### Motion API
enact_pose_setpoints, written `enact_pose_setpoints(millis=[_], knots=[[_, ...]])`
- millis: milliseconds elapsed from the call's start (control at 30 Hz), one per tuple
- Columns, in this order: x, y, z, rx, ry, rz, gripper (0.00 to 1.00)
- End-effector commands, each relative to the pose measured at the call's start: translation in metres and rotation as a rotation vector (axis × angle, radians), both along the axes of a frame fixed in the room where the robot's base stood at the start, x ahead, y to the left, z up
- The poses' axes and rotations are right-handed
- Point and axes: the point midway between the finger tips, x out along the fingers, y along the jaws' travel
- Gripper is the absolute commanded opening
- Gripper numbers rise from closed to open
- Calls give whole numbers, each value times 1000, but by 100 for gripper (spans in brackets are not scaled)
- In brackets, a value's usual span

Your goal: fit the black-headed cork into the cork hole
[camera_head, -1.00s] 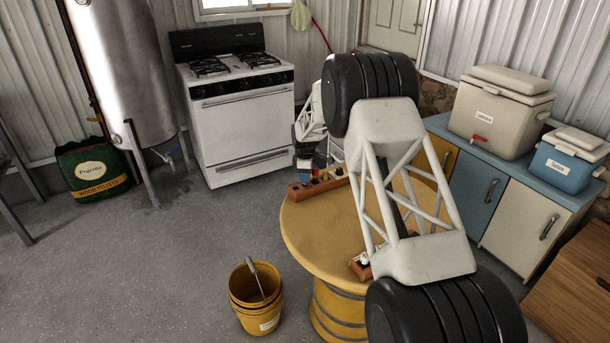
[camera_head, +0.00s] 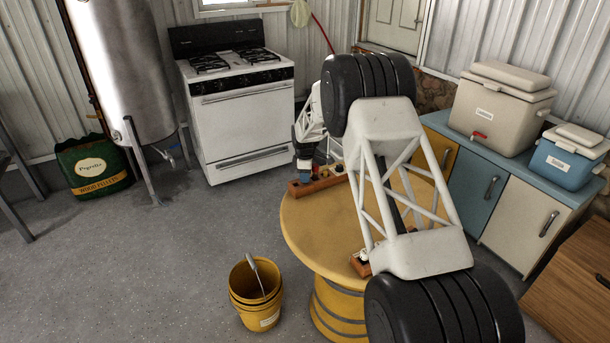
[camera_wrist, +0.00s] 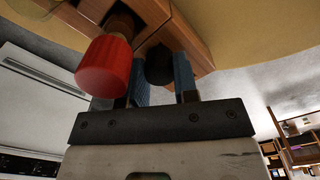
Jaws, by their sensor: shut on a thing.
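The black-headed cork (camera_wrist: 158,68) shows as a dark rounded head between my gripper's two blue fingers in the wrist view. My gripper (camera_wrist: 160,80) is shut on it, close to a wooden block (camera_wrist: 188,38). The cork's lower part and the cork hole are hidden, so I cannot tell whether the cork is in the hole. In the head view my gripper (camera_head: 305,168) is at the left end of the wooden block (camera_head: 330,182), at the far edge of the table; the black head cannot be made out there.
A red-headed cork (camera_wrist: 104,66) stands in the block just left of my fingers. The round yellow table (camera_head: 315,232) carries a second wooden block (camera_head: 360,264) near its front, partly hidden by my arm. A yellow bucket (camera_head: 262,318) stands on the floor; a white stove (camera_head: 240,120) is behind.

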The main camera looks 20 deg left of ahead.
Motion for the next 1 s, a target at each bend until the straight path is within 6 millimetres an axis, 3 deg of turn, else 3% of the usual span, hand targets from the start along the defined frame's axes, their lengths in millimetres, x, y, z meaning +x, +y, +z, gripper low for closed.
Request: enact_pose_setpoints(millis=[67, 100, 300, 667, 1000], knots=[[0, 0, -1, 0, 0, 0, 0], [0, 0, -1, 0, 0, 0, 31], [0, 0, -1, 0, 0, 0, 57], [0, 0, 1, 0, -1, 0, 57], [0, 0, 33, 1, -2, 0, 57]])
